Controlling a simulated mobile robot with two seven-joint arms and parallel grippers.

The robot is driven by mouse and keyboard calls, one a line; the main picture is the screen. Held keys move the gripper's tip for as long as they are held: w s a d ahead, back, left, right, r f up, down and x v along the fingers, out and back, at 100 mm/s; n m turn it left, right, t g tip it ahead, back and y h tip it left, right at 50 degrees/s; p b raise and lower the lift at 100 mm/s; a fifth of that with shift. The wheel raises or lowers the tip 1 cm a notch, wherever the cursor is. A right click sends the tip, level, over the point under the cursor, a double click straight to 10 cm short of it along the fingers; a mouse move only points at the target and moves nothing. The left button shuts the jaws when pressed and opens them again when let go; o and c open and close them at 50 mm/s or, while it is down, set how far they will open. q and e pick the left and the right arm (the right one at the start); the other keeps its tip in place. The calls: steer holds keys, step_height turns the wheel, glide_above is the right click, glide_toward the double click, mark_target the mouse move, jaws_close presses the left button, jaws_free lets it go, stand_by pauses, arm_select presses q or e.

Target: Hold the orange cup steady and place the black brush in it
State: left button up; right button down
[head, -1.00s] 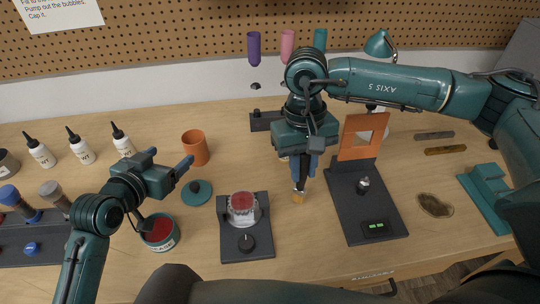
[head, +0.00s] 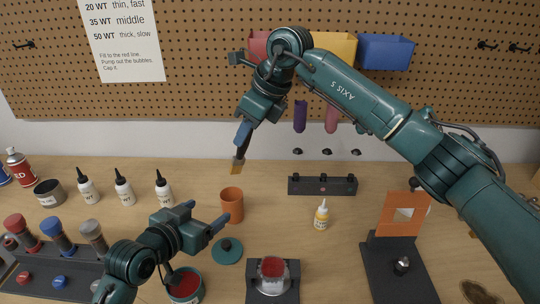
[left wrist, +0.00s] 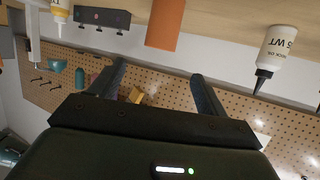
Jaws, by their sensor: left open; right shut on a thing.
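The orange cup (head: 232,206) stands upright on the bench. It also shows at the top of the left wrist view (left wrist: 165,24). My left gripper (head: 204,217) is open and empty, with its fingers pointing toward the cup from the left, apart from it. My right gripper (head: 243,136) is shut on the black brush (head: 239,158) and holds it above the bench, up and behind the cup. The brush hangs with its tan bristles down; its upper part is hidden by the fingers.
A teal lid (head: 228,251) lies in front of the cup, with an open tin of red (head: 185,287) nearby. White bottles (head: 163,190) stand to the left.

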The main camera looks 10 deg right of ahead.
mark_target(236, 192)
steer(key=shift+w+a+r+m+t, duration=0.45)
steer(key=shift+a+r+m, duration=0.2)
steer(key=shift+m, duration=0.25)
steer(key=shift+w+a+r+m, duration=0.1)
steer(key=shift+w+m, duration=0.05)
steer(key=shift+m, duration=0.15)
arm_select(q)
steer(key=x, duration=1.2)
steer(key=shift+c, duration=0.4)
steer(key=c, duration=1)
arm_select(e)
steer(key=shift+f, duration=6.05)
steer(key=c, duration=1.2)
jaws_free()
